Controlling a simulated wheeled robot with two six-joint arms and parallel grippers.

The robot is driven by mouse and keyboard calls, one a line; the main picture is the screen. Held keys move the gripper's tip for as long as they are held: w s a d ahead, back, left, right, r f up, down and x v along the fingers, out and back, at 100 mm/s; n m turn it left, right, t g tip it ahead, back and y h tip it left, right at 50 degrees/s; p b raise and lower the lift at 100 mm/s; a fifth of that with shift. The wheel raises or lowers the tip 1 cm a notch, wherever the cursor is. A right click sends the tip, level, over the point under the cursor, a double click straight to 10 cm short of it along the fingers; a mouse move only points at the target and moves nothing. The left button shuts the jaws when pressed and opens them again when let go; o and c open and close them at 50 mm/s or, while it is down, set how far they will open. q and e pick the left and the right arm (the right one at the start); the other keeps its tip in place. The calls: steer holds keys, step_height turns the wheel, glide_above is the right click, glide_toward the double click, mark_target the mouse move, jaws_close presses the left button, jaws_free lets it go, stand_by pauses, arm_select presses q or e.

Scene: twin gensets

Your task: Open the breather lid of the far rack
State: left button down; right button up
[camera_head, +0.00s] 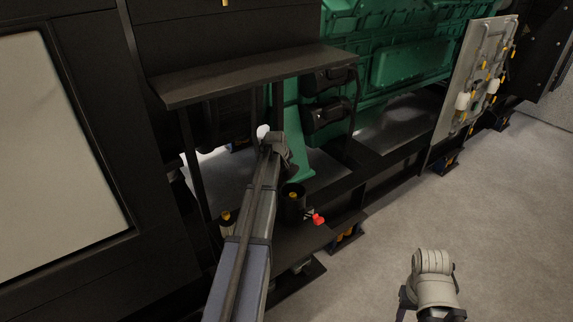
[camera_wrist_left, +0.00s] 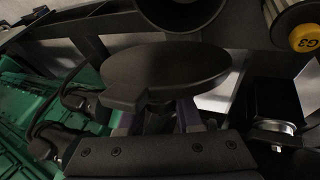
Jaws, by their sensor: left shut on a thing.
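A dark, flat, round lid-like disc (camera_wrist_left: 165,72) with a notch in its near edge fills the middle of the left wrist view. I take it for the breather lid, but no label on it shows. My left gripper (camera_wrist_left: 160,118) is right below it in that view, shut on the near part of the disc. The exact contact is hidden under the disc. I cannot tell whether the lid is raised. In the head view my left arm reaches into the dark frame under a shelf, and its gripper and the lid cannot be made out.
A dark shelf (camera_head: 250,76) overhangs my left arm. Green engine parts (camera_head: 410,62) lie behind. A dark cup with a yellow top (camera_head: 294,203) and a red part (camera_head: 318,219) are beside the arm. A yellow G3 knob (camera_wrist_left: 304,38) is at upper right.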

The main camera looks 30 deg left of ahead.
arm_select(q)
steer(key=shift+w+a+f+n+g+h+b, duration=0.2)
steer(key=shift+a+f+n+g+h, duration=0.15)
steer(key=shift+h, duration=0.6)
steer(key=shift+w+a+f+n+g+h+b, duration=0.1)
steer(key=shift+w+a+f+g+h+b, duration=0.25)
steer(key=shift+h, duration=0.55)
steer(key=shift+s+a+f+n+g+h+b, duration=0.1)
steer(key=shift+a+f+n+g+h, duration=0.15)
steer(key=shift+a+g+h, duration=0.5)
steer(key=shift+d+t+h, duration=0.2)
steer(key=shift+t+h, duration=0.05)
steer(key=shift+h, duration=0.05)
steer(key=c, duration=0.6)
jaws_free()
